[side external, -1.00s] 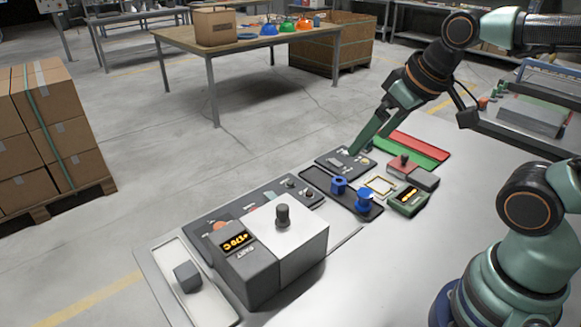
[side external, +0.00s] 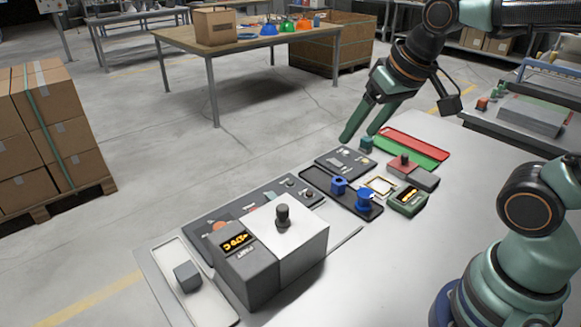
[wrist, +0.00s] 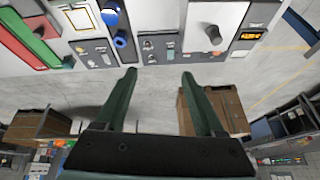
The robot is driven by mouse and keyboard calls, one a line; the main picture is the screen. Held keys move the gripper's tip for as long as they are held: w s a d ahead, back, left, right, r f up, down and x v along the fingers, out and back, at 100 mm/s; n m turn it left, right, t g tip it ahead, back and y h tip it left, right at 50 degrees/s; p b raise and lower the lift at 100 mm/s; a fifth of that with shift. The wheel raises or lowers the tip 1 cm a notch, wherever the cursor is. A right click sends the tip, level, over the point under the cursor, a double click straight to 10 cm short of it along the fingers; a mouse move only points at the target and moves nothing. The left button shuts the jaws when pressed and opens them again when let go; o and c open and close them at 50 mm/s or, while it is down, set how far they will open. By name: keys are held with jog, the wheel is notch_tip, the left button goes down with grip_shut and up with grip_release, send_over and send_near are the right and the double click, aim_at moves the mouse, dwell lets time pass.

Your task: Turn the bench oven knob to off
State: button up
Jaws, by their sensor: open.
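The bench oven (side external: 304,247) is a box with a white top and a dark grey front at the near end of the bench. A dark knob (side external: 283,215) stands upright on its top, and an orange lit display (side external: 236,241) is on the grey part. In the wrist view the oven (wrist: 203,14) is at upper right, with its knob (wrist: 214,36) and display (wrist: 248,36). My gripper (side external: 360,136) is open and empty above the far end of the bench, well away from the oven. Its spread fingers (wrist: 158,73) also show in the wrist view.
A small teal block (side external: 366,144) lies below my gripper. A grey cube (side external: 187,276) lies left of the oven.

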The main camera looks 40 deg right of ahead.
jog(key=w+a+r+m+g, duration=0.1)
jog(key=w+a+m, duration=0.3)
jog(key=w, duration=0.2)
jog(key=m+g, duration=0.4)
jog(key=m, duration=1.1)
send_over(220, 222)
jog(key=s, duration=0.2)
notch_tip(220, 222, down, 14)
jog(key=f, duration=1.1)
jog(key=shift+w+a+f, duration=0.1)
jog(key=shift+w+a, duration=0.2)
jog(key=shift+w, duration=0.1)
grip_shut()
